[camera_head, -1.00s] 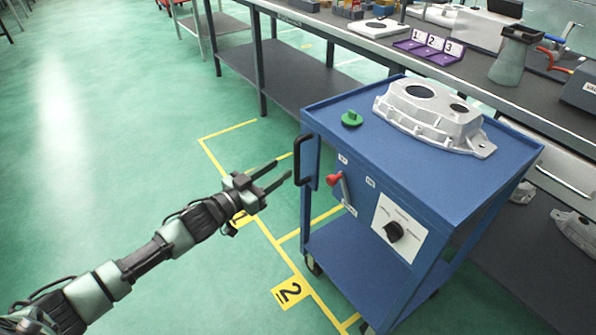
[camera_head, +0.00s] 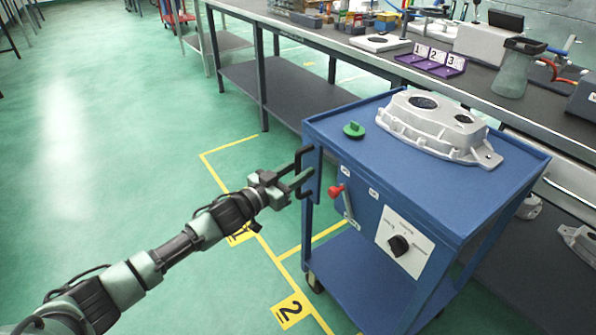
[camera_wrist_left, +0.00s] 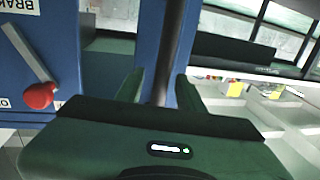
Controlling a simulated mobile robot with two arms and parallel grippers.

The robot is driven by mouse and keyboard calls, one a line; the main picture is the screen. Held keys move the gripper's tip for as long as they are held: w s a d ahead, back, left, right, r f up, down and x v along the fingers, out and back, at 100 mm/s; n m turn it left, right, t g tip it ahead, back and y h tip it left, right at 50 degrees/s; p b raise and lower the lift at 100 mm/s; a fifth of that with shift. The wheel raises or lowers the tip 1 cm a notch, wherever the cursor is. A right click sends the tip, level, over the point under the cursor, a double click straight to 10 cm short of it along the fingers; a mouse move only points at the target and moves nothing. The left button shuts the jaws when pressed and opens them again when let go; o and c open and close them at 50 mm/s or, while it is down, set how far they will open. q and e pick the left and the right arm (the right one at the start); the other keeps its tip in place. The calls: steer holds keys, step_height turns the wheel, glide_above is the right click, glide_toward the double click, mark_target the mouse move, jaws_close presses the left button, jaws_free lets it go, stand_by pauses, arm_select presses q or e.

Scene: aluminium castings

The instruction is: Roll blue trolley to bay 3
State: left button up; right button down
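The blue trolley (camera_head: 440,199) stands upright beside the workbench, over yellow floor lines, with number plates 1 (camera_head: 241,235) and 2 (camera_head: 291,311) on its left. A bay 3 plate is not visible. My left gripper (camera_head: 303,168) is open at the trolley's black upright handle (camera_head: 301,160). In the left wrist view the handle bar (camera_wrist_left: 164,55) runs between the two fingers, with a gap seeming to remain. A red-knobbed lever (camera_head: 337,191) is on the trolley's front panel; its knob (camera_wrist_left: 38,96) also shows in the wrist view near a BRAKE label. My right gripper is not in view.
A grey casting (camera_head: 436,127) and a green knob-like part (camera_head: 354,130) rest on the trolley top. The workbench (camera_head: 330,42) runs close behind the trolley, with a purple numbered holder (camera_head: 432,63) on it. Green floor (camera_head: 110,130) is clear at left.

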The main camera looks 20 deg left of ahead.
arm_select(q)
jaws_close()
stand_by(1.4)
